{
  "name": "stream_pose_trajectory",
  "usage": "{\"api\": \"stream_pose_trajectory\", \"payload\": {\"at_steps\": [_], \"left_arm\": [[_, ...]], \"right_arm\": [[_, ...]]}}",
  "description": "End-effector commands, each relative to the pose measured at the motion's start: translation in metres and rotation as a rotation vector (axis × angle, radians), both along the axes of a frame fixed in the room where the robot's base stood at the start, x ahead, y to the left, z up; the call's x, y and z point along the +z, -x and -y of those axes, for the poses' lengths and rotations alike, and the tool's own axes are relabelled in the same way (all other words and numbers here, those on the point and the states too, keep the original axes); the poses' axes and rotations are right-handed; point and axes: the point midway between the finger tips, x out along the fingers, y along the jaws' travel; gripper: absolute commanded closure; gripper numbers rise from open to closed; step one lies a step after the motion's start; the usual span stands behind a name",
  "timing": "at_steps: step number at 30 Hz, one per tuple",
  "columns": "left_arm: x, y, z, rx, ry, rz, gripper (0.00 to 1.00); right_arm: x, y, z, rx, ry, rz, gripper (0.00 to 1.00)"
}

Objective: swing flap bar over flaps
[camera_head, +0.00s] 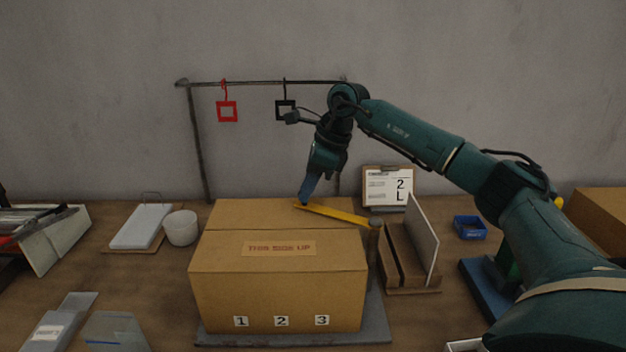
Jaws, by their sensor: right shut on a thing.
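The flap bar is a yellow bar (335,214) that lies across the right rear of the box top, from a post (374,238) at the box's right side to near the middle. My right gripper (303,203) is shut on the bar's left end, pointing down. The cardboard box (278,292) stands on a grey base plate (376,322), with the numbers 1, 2 and 3 on its front. Its top flaps (225,248) look folded down, with a "THIS SIDE UP" label. My left gripper is not in view.
A rack (240,83) with a red square frame (227,111) and a black one (286,108) stands behind. A white cup (181,228) is left of the box. A wooden holder with a white panel (423,240) and a blue bin (469,227) are right.

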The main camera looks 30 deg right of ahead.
Motion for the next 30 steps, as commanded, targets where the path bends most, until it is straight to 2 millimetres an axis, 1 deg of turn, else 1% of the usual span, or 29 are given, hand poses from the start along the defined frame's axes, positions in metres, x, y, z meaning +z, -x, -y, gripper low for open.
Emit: {"api": "stream_pose_trajectory", "payload": {"at_steps": [6, 15, 21, 30], "left_arm": [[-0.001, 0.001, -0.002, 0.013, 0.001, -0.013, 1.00], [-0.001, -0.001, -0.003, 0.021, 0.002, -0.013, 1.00], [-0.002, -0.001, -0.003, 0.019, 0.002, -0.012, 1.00], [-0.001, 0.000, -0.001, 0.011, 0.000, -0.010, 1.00]], "right_arm": [[0.001, 0.014, -0.021, 0.173, -0.002, 0.001, 1.00], [0.001, 0.035, -0.043, 0.379, -0.001, 0.003, 1.00], [0.001, 0.045, -0.050, 0.464, -0.002, 0.003, 1.00], [0.001, 0.051, -0.054, 0.509, -0.001, 0.002, 1.00]]}}
